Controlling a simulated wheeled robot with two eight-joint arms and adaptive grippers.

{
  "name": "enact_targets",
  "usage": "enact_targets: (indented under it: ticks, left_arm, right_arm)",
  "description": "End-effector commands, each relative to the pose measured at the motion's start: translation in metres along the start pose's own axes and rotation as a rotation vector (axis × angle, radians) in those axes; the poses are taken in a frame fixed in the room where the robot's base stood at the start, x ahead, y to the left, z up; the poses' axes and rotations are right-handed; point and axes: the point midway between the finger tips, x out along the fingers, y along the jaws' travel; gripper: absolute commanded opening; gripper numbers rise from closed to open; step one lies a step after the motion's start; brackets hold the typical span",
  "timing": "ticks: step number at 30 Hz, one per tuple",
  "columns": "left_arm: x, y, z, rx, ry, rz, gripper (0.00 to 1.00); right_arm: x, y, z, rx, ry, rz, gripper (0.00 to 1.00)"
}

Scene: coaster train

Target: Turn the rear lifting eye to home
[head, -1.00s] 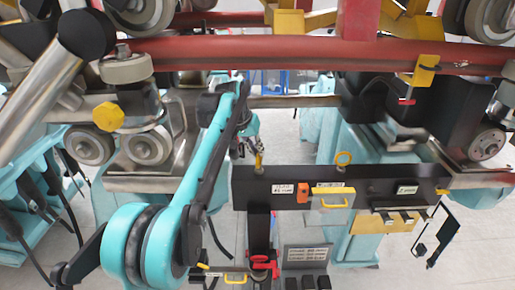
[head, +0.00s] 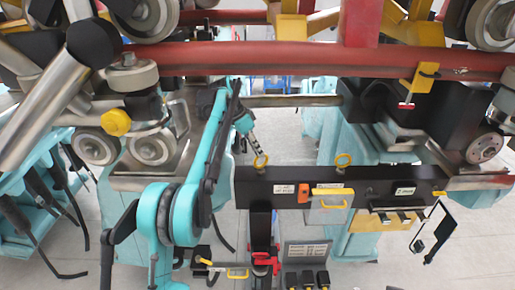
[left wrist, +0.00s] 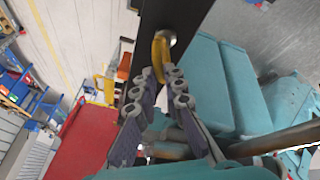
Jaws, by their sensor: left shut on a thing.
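A black beam (head: 236,188) runs across the middle of the head view with two yellow ring-shaped lifting eyes on its top edge. My left gripper (head: 257,152) comes down onto the left eye (head: 261,162). The right eye (head: 343,160) stands free, its ring facing the head camera. In the left wrist view the two fingers of my left gripper (left wrist: 160,74) close around the lower part of a yellow eye (left wrist: 160,52), beside the black beam (left wrist: 176,18). The fingers partly hide that eye. My right gripper is not in view.
A red rail (head: 260,66) crosses above the beam, with wheels and a yellow bracket (head: 420,76) near it. A red clamp-like part (head: 264,262) is below.

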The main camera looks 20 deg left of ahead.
Motion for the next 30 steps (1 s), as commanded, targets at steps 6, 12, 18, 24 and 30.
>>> enact_targets:
  ticks: [6,12,18,24,30]
  left_arm:
    - [-0.0004,-0.0008,-0.0002,0.031,-0.006,0.012,0.0]
    - [-0.0001,-0.0009,0.0,0.035,-0.007,0.014,0.0]
    - [-0.0001,-0.0009,0.0,0.034,-0.007,0.013,0.0]
    - [0.0,-0.0008,0.0,0.034,-0.007,0.014,0.31]
    - [0.0,-0.0007,-0.0001,0.034,-0.007,0.014,0.31]
  right_arm:
    - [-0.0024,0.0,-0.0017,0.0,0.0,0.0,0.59]
    - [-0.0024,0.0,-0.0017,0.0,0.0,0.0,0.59]
    - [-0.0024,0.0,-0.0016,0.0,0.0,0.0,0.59]
    - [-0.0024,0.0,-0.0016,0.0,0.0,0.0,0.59]
    - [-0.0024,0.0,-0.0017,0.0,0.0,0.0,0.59]
